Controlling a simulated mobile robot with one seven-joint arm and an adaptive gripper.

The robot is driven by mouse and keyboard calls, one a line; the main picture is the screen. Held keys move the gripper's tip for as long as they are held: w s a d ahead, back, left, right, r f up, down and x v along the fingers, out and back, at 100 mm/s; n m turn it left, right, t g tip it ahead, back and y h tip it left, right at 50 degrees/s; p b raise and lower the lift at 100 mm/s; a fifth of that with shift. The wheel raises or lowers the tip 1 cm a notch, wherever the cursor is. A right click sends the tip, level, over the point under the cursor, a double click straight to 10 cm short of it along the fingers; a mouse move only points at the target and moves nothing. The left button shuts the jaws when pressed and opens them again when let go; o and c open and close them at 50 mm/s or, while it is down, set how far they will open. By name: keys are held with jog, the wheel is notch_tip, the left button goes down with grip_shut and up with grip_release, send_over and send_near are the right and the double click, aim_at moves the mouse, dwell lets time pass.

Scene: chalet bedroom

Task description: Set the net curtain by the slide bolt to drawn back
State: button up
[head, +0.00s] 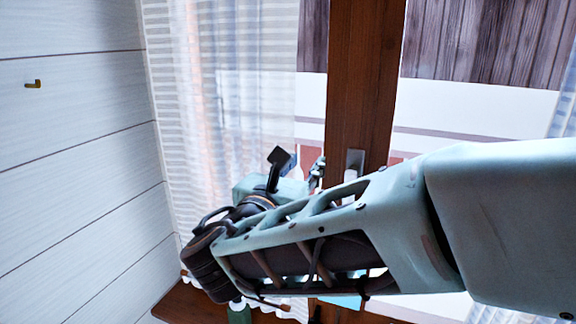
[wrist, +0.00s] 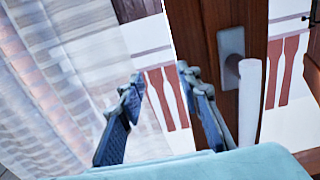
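A sheer white net curtain (head: 225,85) hangs spread over the left part of the window in the head view. It also fills the left of the wrist view (wrist: 65,75). My gripper (head: 318,172) is near the curtain's right edge, left of the window's middle post. In the wrist view my gripper (wrist: 160,98) is open, with no cloth clearly held between its fingers. The left finger overlaps the curtain's edge area; I cannot tell whether they touch. The right finger is in front of the brown post. I cannot make out a slide bolt for certain.
A window handle (wrist: 249,95) with a pale lever is on the brown post (head: 362,75), close right of my gripper. Another net curtain (head: 566,75) shows at the far right. A small brass hook (head: 33,84) is on the white plank wall (head: 75,160). A wooden sill (head: 180,303) lies below.

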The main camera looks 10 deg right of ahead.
jog(key=shift+c, duration=0.7)
grip_shut()
jog(key=w+a+p, duration=0.2)
jog(key=w+a, duration=0.2)
jog(key=a, duration=0.4)
jog(key=w+a+p, duration=0.2)
jog(key=w+a, duration=0.3)
jog(key=a, duration=0.3)
jog(key=w+a+p, duration=0.3)
jog(key=w+a, duration=0.2)
jog(key=a, duration=0.3)
jog(key=shift+a+r, duration=0.1)
jog(key=shift+r, duration=0.15)
jog(key=shift+a, duration=0.1)
